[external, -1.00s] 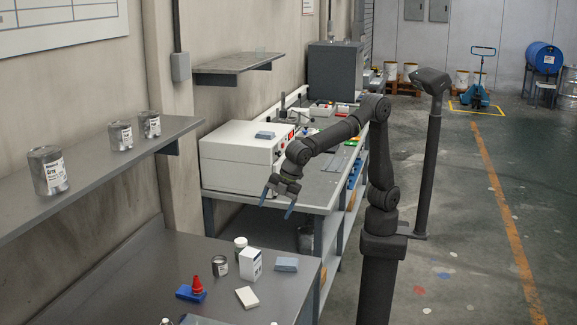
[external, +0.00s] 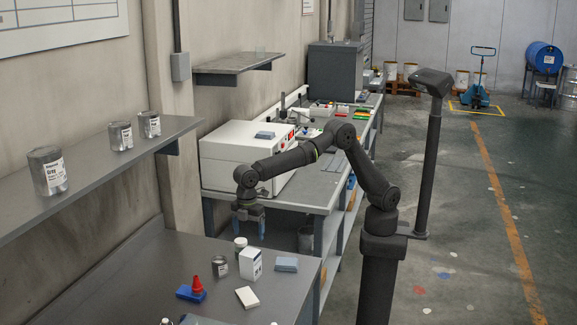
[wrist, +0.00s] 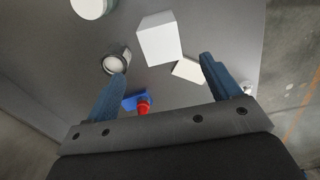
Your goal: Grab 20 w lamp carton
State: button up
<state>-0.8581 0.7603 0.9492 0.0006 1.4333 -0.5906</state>
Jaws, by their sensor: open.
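The lamp carton is probably the upright white box (external: 250,264) with dark print on the front table; its wording is too small to read. It shows in the wrist view as a white box (wrist: 159,38), ahead of and between the fingers. My gripper (external: 248,232) points down above the far part of that table, with its blue fingers apart and empty. In the wrist view my gripper (wrist: 160,78) is open, its fingertips short of the box and not touching it.
Close around the box are a small can (external: 220,266), a white-lidded jar (external: 240,246), a grey-blue block (external: 286,264), a flat white block (external: 247,297) and a red-topped blue item (external: 192,290). A wall shelf (external: 110,160) with cans overhangs the left.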

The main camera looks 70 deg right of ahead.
aim_at(250, 261)
notch_tip(250, 261, down, 14)
jog(key=shift+f, duration=0.1)
jog(key=c, duration=1.1)
